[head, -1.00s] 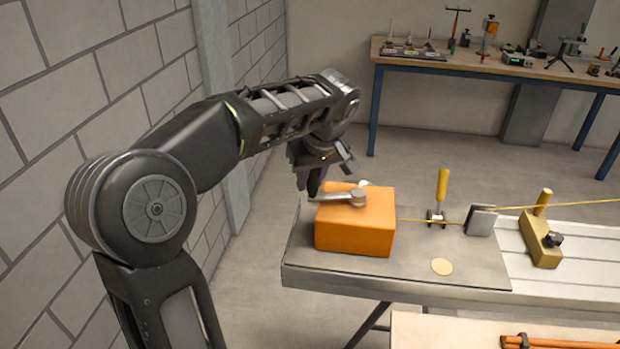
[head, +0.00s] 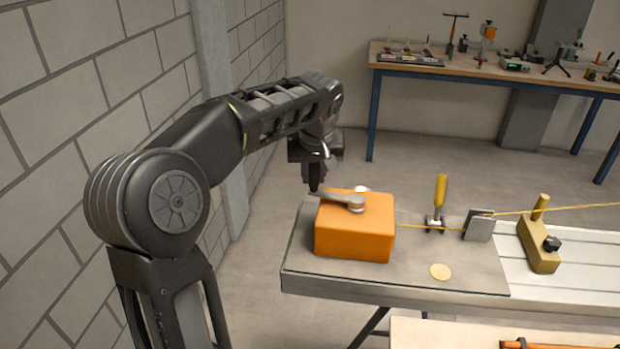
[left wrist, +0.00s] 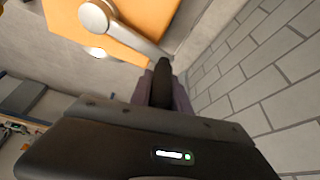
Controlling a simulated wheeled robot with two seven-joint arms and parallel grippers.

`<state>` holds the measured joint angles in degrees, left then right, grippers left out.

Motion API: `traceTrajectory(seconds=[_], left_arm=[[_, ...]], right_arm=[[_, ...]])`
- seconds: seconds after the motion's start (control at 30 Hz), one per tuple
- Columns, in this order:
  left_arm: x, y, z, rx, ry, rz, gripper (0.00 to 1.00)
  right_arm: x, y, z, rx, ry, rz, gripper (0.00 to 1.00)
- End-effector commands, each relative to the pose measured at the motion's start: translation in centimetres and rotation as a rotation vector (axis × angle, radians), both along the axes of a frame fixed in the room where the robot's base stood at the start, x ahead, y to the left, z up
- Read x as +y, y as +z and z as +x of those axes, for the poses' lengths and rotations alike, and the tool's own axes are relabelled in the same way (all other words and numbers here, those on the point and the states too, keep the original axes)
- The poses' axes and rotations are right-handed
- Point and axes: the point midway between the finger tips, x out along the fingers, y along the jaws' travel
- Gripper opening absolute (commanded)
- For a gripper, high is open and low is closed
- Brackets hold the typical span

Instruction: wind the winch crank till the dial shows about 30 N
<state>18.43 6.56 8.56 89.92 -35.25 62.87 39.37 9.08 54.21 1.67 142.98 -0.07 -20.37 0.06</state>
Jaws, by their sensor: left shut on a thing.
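The winch is an orange box (head: 352,240) on the left end of the bench. Its metal crank (head: 340,198) lies across the top, with a round hub and an arm pointing left and slightly back. My left gripper (head: 315,188) is at the crank's outer end; in the left wrist view it is shut on the dark crank handle (left wrist: 162,85). That view also shows the crank arm (left wrist: 135,36). A small pale round piece (head: 361,189) sits behind the hub; I cannot tell whether it is the dial, and no reading is legible. My right gripper is not in view.
A block wall (head: 60,130) stands on the left. A tool table (head: 440,66) is behind.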

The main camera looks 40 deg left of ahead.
Motion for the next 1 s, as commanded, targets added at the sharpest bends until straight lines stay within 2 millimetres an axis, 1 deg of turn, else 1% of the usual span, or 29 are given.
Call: traceTrajectory(seconds=[0.03, 0.27, 0.3, 0.53, 0.83, 1.0], left_arm=[[-0.1, 0.2, 0.4, -0.006, -0.001, 0.000, 0.00], [-0.1, 0.2, 0.4, -0.009, 0.002, 0.000, 0.00], [-0.1, 0.2, 0.4, -0.009, 0.002, 0.000, 0.25], [0.0, 0.1, 0.4, -0.007, 0.003, 0.000, 0.44], [-0.1, 0.3, 0.3, -0.006, 0.003, 0.001, 0.44], [-0.4, 1.6, -0.1, -0.009, 0.002, 0.001, 0.44]], right_arm=[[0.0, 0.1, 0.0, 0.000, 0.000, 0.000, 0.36], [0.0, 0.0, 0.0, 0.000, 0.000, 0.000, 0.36], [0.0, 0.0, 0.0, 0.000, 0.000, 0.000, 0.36], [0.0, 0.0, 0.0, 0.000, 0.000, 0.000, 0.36], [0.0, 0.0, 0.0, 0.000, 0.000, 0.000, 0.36], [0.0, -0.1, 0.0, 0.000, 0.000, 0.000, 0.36]])
